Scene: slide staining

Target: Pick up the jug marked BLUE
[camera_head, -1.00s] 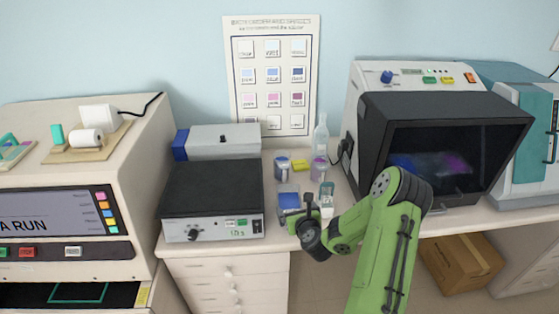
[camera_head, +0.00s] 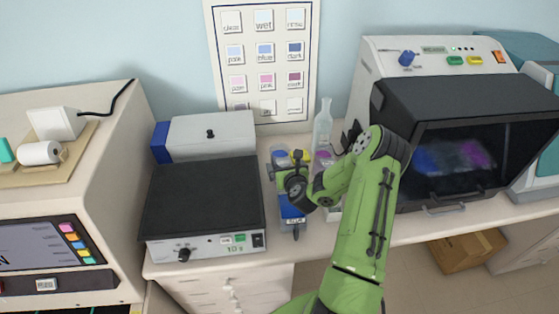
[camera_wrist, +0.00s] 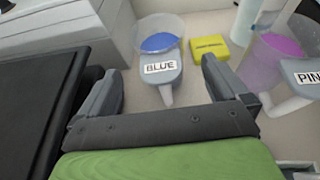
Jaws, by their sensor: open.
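The jug marked BLUE (camera_wrist: 160,58) stands upright on the bench, a clear jug with blue contents, a grey label plate and a handle pointing toward my gripper. My gripper (camera_wrist: 165,92) is open in the wrist view, its fingers on either side of the line to the jug's handle. The jug stands beyond the fingertips, and I see no contact. In the head view the jug (camera_head: 279,157) is partly hidden by my gripper (camera_head: 285,167). The jug marked PINK (camera_wrist: 280,48) stands to the right, with pink contents, cut off by the picture edge.
A yellow block (camera_wrist: 209,47) lies between the jugs. A blue container (camera_head: 291,212) sits near the front edge. A black-topped hotplate (camera_head: 205,195) is left, a dark-windowed cabinet (camera_head: 450,100) right. A clear bottle (camera_head: 323,125) stands behind.

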